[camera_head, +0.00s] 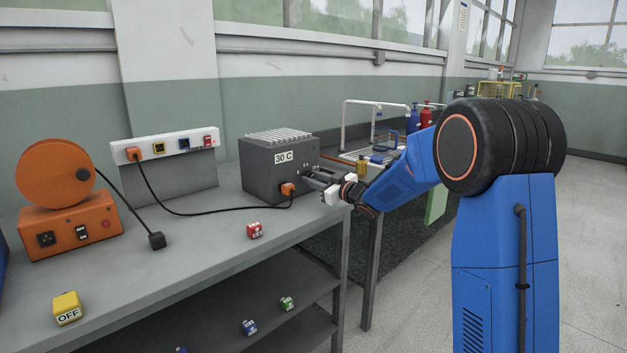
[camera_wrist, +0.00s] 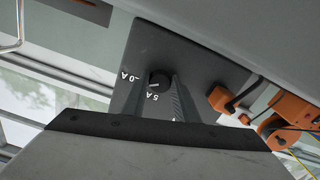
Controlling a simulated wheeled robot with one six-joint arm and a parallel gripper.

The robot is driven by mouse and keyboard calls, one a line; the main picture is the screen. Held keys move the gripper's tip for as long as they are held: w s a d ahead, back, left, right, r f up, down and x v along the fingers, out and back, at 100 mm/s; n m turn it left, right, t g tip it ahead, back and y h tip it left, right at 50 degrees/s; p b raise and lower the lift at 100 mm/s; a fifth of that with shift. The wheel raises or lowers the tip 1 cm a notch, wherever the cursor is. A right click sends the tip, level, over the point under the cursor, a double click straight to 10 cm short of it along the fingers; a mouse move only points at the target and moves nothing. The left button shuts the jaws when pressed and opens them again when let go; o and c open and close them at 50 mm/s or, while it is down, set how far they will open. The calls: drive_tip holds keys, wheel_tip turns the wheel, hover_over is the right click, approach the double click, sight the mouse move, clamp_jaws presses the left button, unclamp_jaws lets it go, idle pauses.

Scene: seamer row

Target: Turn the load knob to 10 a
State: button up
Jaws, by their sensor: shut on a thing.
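The load box (camera_head: 273,172) is a dark grey cabinet with a ribbed top and a "30 C" sign, at the back right of the bench. Its load knob (camera_wrist: 160,76) is black and round with a white pointer line, seen in the wrist view. The pointer faces left, roughly between a label (camera_wrist: 129,77) reading "0 A", its start unclear, and a "5 A" label (camera_wrist: 153,96). Another label lower down is mostly hidden. My gripper (camera_head: 308,177) reaches the box's face from the right and is shut on the knob. The head view hides the knob behind the fingers.
An orange plug (camera_head: 288,189) and black cable sit just left of my gripper. A socket strip (camera_head: 172,147) and an orange reel unit (camera_head: 70,225) stand further left. A red block (camera_head: 255,230) and a yellow "OFF" block (camera_head: 67,308) lie on the bench (camera_head: 190,250), with free room between.

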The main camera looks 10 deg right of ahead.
drive_tip(key=shift+f, duration=0.15)
drive_tip(key=o, duration=1.1)
drive_tip(key=shift+c, duration=0.2)
drive_tip(key=v, duration=1.7)
drive_tip(key=shift+d, duration=0.2)
drive_tip(key=shift+s, duration=0.15)
